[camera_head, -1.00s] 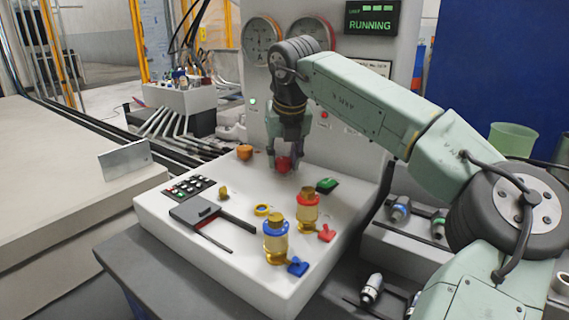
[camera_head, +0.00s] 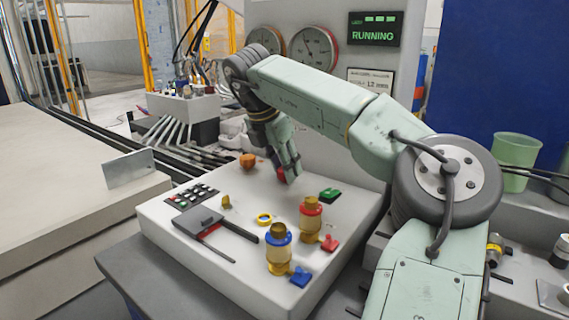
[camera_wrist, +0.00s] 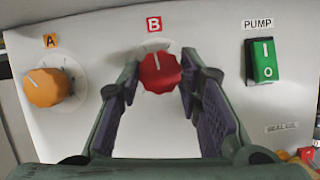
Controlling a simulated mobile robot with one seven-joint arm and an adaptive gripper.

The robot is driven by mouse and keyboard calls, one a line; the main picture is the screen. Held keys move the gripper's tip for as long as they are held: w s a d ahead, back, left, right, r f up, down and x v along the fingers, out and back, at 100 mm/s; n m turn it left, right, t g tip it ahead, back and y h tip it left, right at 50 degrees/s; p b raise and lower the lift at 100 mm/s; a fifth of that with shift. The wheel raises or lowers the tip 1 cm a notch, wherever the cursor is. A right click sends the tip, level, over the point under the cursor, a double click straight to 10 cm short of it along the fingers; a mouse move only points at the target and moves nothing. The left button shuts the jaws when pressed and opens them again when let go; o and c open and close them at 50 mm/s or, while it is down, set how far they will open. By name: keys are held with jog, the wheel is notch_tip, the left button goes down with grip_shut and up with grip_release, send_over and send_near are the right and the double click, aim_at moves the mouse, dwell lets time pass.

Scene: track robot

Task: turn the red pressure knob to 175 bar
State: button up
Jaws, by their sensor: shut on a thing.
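The red pressure knob (camera_wrist: 160,74) sits on the white panel under a red label B, with a white pointer mark near its top. My gripper (camera_wrist: 161,80) has its two fingers on either side of the knob, shut on it. In the head view my gripper (camera_head: 287,174) is tilted, its tips at the red knob (camera_head: 281,175), which is partly hidden by a finger. The red-rimmed gauge (camera_head: 313,48) is on the upright panel behind; its reading is too small to tell.
An orange knob (camera_wrist: 46,87) marked A is to the left, and a green pump switch (camera_wrist: 262,61) to the right. A screen (camera_head: 374,29) reads RUNNING.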

jog(key=m, duration=0.2)
jog(key=m+g+h+p, duration=0.1)
jog(key=m, duration=0.1)
jog(key=shift+w+a+r+m, duration=0.1)
jog(key=shift+w+a+m, duration=0.05)
jog(key=shift+m, duration=0.15)
jog(key=m+g+p, duration=0.1)
jog(key=m+p, duration=0.1)
jog(key=m, duration=0.1)
jog(key=shift+w+m+g+h, duration=0.1)
jog(key=shift+m+g+h, duration=0.2)
jog(key=shift+m+g, duration=0.1)
jog(key=m+g+p, duration=0.1)
jog(key=m, duration=0.1)
jog(key=m+p, duration=0.2)
jog(key=shift+w+r+g, duration=0.15)
jog(key=shift+g, duration=0.25)
jog(key=m+p, duration=0.2)
jog(key=shift+m+g, duration=0.3)
jog(key=shift+g, duration=0.1)
jog(key=shift+w+m+y+p, duration=0.1)
jog(key=shift+m+y+p, duration=0.4)
jog(key=shift+m+p, duration=0.45)
jog(key=shift+f, duration=0.25)
jog(key=o, duration=1.1)
jog(key=shift+o, duration=0.2)
